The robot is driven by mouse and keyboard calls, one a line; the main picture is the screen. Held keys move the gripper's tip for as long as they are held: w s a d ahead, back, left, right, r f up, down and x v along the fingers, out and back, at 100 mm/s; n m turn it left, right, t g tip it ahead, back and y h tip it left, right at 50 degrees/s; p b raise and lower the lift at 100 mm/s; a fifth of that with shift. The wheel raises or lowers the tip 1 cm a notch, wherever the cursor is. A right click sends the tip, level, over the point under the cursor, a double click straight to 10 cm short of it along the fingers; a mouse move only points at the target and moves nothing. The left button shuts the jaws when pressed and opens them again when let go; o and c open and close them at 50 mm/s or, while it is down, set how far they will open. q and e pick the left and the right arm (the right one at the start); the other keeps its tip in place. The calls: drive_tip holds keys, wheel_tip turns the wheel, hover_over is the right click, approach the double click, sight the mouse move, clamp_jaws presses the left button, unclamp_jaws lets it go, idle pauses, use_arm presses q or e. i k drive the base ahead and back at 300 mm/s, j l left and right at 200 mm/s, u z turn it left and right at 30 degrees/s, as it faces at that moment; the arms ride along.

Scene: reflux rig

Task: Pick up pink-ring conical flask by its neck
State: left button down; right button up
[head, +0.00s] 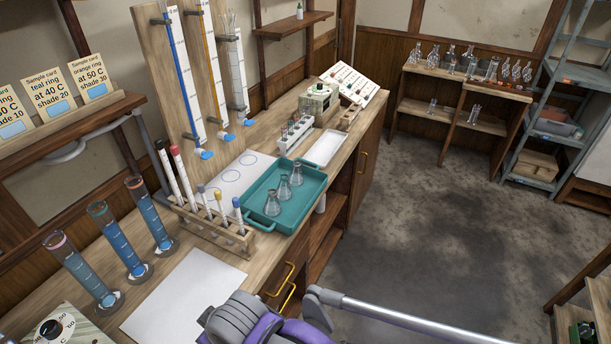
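Three small clear conical flasks stand upright in a teal tray (252,222) on the bench: a near one (272,206), a middle one (284,190) and a far one (296,175). Their ring colours are too small to tell, so I cannot tell which, if any, has the pink ring. More glassware, some of it flask-shaped, stands on the far shelf. No gripper fingers show. Parts of my arm, grey and purple, show at the bottom middle, below and in front of the tray.
Tall blue-filled cylinders (128,243) and a wooden rack (215,232) of coloured-top sticks stand left of the tray. White paper (185,300) lies in front. A white tray (325,148) lies behind. The far shelf (465,83) holds glassware. The floor (430,220) is open.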

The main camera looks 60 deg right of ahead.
sight(295, 178)
drive_tip(key=z, duration=1.95)
drive_tip(key=i+l+u, duration=0.1)
drive_tip(key=u, duration=1.15)
drive_tip(key=i+l+u, duration=0.1)
drive_tip(key=l+u, duration=0.95)
drive_tip(key=l, duration=0.4)
drive_tip(key=k+l+u, duration=0.2)
drive_tip(key=l, duration=0.35)
drive_tip(key=k+l, duration=0.1)
drive_tip(key=l, duration=1.05)
drive_tip(key=k, duration=0.05)
